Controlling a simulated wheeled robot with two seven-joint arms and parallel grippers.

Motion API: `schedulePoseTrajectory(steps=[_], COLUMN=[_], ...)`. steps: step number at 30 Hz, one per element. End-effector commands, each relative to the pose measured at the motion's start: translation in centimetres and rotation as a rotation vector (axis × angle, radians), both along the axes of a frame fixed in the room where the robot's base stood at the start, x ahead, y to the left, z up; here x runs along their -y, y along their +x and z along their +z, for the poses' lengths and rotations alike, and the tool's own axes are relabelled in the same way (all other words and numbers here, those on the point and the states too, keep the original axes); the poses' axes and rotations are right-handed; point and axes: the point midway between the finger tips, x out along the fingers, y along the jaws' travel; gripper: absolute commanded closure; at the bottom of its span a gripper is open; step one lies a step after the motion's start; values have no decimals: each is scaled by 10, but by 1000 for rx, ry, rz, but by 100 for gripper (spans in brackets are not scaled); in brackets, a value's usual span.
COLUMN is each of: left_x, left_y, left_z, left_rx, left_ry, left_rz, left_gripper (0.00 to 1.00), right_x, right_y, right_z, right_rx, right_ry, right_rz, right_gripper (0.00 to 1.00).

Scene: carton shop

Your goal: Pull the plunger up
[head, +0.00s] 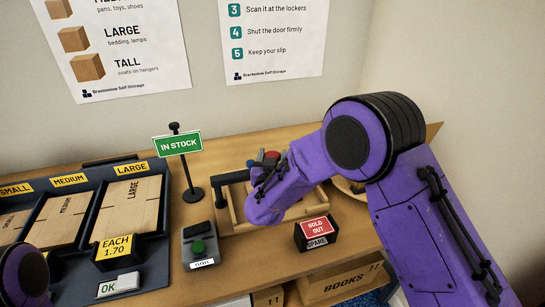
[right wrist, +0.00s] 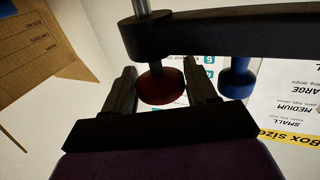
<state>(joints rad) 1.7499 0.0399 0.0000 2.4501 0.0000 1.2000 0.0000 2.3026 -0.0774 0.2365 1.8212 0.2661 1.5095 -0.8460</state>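The plunger's red knob (right wrist: 160,88) sits between the two fingers of my right gripper (right wrist: 162,85) in the right wrist view. A grey rod (right wrist: 142,8) runs from the knob through a black bar (right wrist: 230,22). The fingers flank the knob closely; whether they press on it cannot be told. A second, blue knob (right wrist: 238,80) hangs beside it, apart from the fingers. In the head view the red knob (head: 271,156) and blue knob (head: 252,163) show small behind my purple right arm, which hides most of the fixture. My left gripper is not in view; only part of a purple link shows lower left.
A green IN STOCK sign (head: 178,144) stands left of the fixture. A SOLD OUT block (head: 313,231) and a box with a green button (head: 199,247) stand in front. A carton rack (head: 92,240) fills the left. A BOOKS carton (head: 340,284) is below the counter edge.

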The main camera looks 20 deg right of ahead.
Motion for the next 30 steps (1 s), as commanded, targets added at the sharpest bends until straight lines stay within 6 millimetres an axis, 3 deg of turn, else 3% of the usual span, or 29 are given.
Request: schedulePoseTrajectory(steps=[1,4,5,10,18,27,28,30], left_x=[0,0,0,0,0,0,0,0], left_y=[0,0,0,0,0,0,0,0], left_z=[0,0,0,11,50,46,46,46], left_rx=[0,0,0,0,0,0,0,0], left_ry=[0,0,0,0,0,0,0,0], left_rz=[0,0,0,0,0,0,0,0], left_gripper=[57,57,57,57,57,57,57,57], right_x=[0,0,0,0,-1,0,0,0], right_y=[0,0,0,0,0,1,1,1], right_z=[0,0,0,12,60,60,60,59], right_rx=[0,0,0,1,2,8,8,7], right_ry=[0,0,0,0,-1,0,0,1], right_rz=[0,0,0,1,1,-1,-1,-1], right_gripper=[62,94,100,100,100,100,39,39])
